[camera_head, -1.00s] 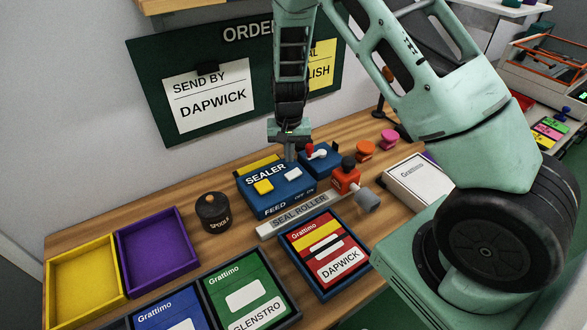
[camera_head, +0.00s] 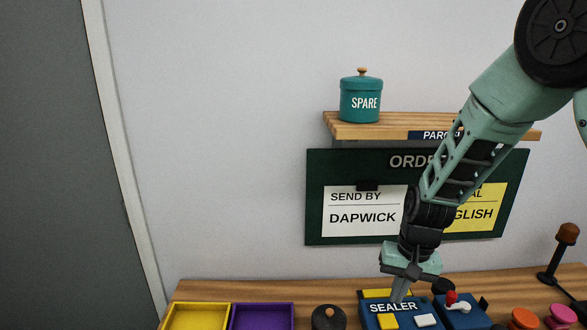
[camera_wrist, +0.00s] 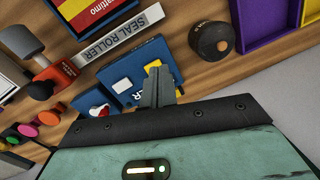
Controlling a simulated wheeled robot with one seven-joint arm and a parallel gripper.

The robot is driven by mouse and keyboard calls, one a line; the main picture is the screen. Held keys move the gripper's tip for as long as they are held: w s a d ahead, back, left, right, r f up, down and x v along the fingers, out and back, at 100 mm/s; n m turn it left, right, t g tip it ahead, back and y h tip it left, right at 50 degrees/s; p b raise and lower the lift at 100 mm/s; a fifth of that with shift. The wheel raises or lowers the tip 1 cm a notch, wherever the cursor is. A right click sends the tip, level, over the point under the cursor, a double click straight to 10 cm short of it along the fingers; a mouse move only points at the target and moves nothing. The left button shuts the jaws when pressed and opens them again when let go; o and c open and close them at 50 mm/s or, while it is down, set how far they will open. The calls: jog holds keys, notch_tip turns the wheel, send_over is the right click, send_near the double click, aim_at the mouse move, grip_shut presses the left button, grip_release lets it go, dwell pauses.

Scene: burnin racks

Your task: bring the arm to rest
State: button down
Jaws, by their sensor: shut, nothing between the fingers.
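My gripper (camera_head: 398,294) points down just above or at the back of the blue sealer (camera_head: 407,309) on the wooden bench. Its fingers are closed together with nothing between them. In the wrist view the shut fingers (camera_wrist: 160,86) overlap part of the sealer (camera_wrist: 126,84), which carries a yellow and a white button. I cannot tell whether the fingertips touch the sealer. My arm reaches down from the upper right of the head view, in front of the order board (camera_head: 318,170).
A yellow tray (camera_head: 196,305), a purple tray (camera_head: 262,304) and a dark round pot (camera_head: 328,318) stand left of the sealer. A shelf (camera_head: 400,119) with a teal SPARE jar (camera_head: 361,100) hangs above. A seal roller bar (camera_wrist: 121,33) lies in front of the sealer. The wall at left is bare.

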jog(key=s+a+r+n, duration=0.4)
jog(key=s+a+r, duration=0.2)
jog(key=s+a, duration=0.15)
jog(key=s+a+r+n, duration=0.1)
jog(key=s+r+n, duration=0.1)
jog(key=s, duration=0.7)
jog(key=s+a+r+n+b, duration=0.1)
jog(key=s+n, duration=0.3)
jog(key=s, duration=0.4)
jog(key=shift+s+r+n+h, duration=0.3)
jog(key=shift+s+r+h, duration=0.1)
jog(key=shift+r, duration=0.45)
